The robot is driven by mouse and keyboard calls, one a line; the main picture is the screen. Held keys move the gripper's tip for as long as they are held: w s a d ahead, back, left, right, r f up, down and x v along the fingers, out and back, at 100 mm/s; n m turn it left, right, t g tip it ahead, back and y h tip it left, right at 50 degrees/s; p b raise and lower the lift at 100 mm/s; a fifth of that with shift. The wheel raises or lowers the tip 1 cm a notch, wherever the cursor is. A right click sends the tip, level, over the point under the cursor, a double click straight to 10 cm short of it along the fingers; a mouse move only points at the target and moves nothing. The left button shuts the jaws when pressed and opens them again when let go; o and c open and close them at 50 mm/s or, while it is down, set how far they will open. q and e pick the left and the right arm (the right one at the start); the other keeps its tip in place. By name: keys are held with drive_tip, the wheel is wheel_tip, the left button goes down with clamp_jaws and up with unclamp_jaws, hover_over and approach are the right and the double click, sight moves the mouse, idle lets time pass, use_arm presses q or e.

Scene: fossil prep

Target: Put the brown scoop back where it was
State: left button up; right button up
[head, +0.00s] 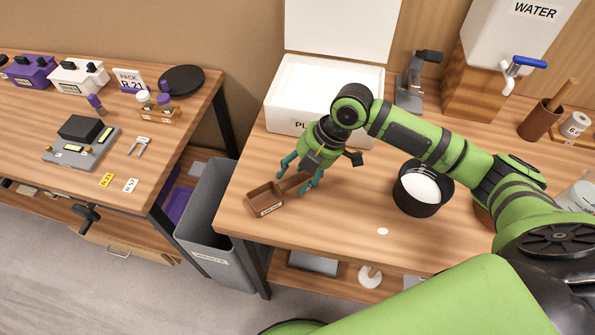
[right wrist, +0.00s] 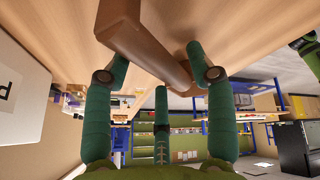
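The brown scoop (head: 265,203) lies on the right-hand wooden table near its left edge, its labelled, box-shaped bowl toward the lower left. Its handle runs up and right under my right gripper (head: 293,182). The right gripper points down over the handle with its teal fingers spread on either side. In the right wrist view the scoop (right wrist: 145,45) crosses between the open fingers (right wrist: 155,62), with gaps visible beside it. Whether any finger touches it I cannot tell. My left gripper is not in view.
A white lidded box (head: 285,98) stands behind the right gripper. A black bowl of white powder (head: 422,188) is to its right. A grey waste bin (head: 215,225) stands beside the table's left edge. A water container (head: 520,35) is at the back right. The table front is mostly clear.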

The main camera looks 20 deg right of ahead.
drive_tip(key=b+v, duration=0.1)
drive_tip(key=v, duration=1.1)
drive_tip(key=shift+r+b, duration=0.15)
drive_tip(key=shift+b, duration=0.25)
idle(0.5)
